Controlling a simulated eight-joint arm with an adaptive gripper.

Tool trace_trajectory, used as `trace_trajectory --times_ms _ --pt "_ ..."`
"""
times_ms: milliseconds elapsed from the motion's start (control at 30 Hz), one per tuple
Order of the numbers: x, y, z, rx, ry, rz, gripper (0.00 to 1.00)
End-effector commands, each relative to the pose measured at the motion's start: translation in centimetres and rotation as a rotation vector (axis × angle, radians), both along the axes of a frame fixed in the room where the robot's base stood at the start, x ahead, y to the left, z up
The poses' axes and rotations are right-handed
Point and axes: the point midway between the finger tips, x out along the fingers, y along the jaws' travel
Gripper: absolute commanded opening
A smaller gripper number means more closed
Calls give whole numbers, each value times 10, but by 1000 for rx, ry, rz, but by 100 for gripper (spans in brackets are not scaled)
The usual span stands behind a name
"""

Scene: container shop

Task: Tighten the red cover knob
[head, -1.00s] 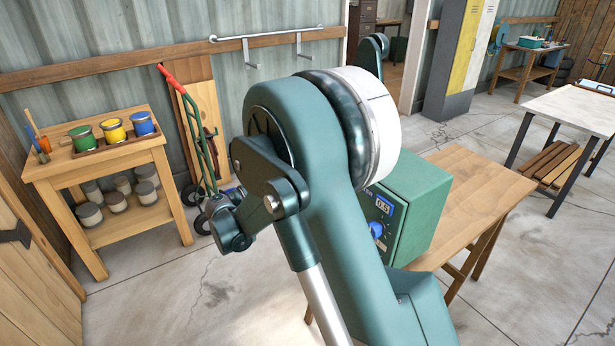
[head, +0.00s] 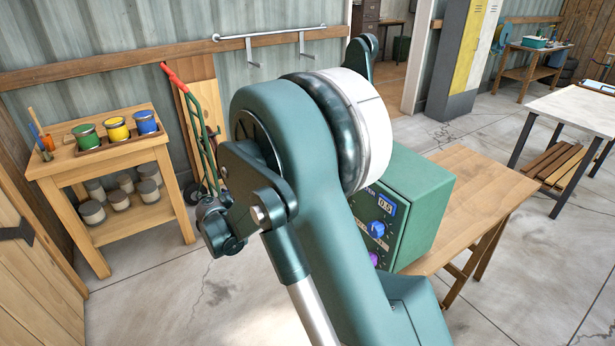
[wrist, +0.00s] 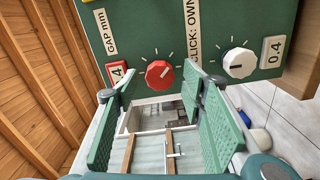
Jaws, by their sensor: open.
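In the wrist view the red knob (wrist: 160,74), with a white pointer line, sits on a dark green panel (wrist: 215,20). A red-framed readout (wrist: 117,73) showing a 4, partly cut off, is beside it. My gripper (wrist: 150,84) is open, its two green fingers spread on either side below the red knob. The knob appears between the fingertips; I cannot tell how far in front of the panel they are. In the head view my arm hides the gripper and the red knob.
A white knob (wrist: 239,62) with a 0.4 readout (wrist: 271,52) is right of the red one. In the head view the green box (head: 425,205) stands on a wooden table (head: 480,195), with a blue knob (head: 377,229) and a purple knob (head: 373,259) showing.

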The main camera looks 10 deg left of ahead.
Motion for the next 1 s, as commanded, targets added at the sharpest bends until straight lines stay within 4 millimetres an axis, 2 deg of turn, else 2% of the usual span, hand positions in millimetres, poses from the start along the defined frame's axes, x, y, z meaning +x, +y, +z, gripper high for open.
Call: trace_trajectory --times_ms 300,500,700,1000 --pt "-36 37 0 0 0 2 41" --pt "-53 54 0 0 0 1 41" --pt "-61 61 0 0 0 0 41" --pt "-62 62 0 0 0 0 41"
